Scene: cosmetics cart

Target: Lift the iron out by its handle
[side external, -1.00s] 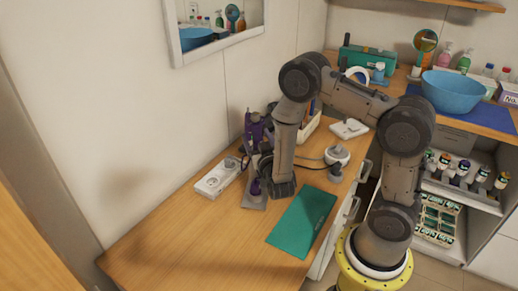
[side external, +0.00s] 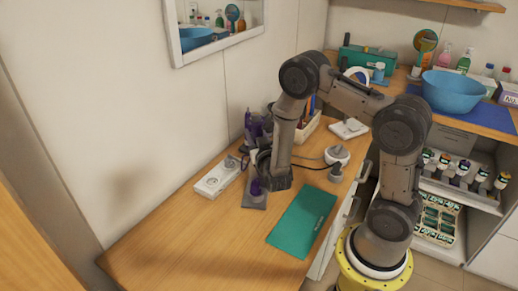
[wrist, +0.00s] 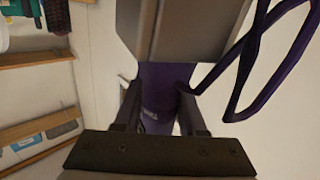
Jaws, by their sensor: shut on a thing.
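A purple iron (wrist: 158,108) with a printed mark sits between the two dark fingers of my gripper (wrist: 158,88) in the wrist view. My gripper is shut on its purple body. A purple cord (wrist: 250,70) loops to the right. In the side view, purple parts (side external: 254,124) show above the desk by the wall, left of my forearm. My forearm partly hides the gripper and iron there. Another purple piece (side external: 256,187) stands on a grey slab (side external: 253,202) on the desk; whether it belongs to the iron I cannot tell.
A white power strip (side external: 217,179) lies left of the slab. A green mat (side external: 303,222) lies to the right. A grey and white rounded device (side external: 337,155) with a cable stands behind it. A bin with tools (side external: 308,127) stands at the back. The desk's front left is clear.

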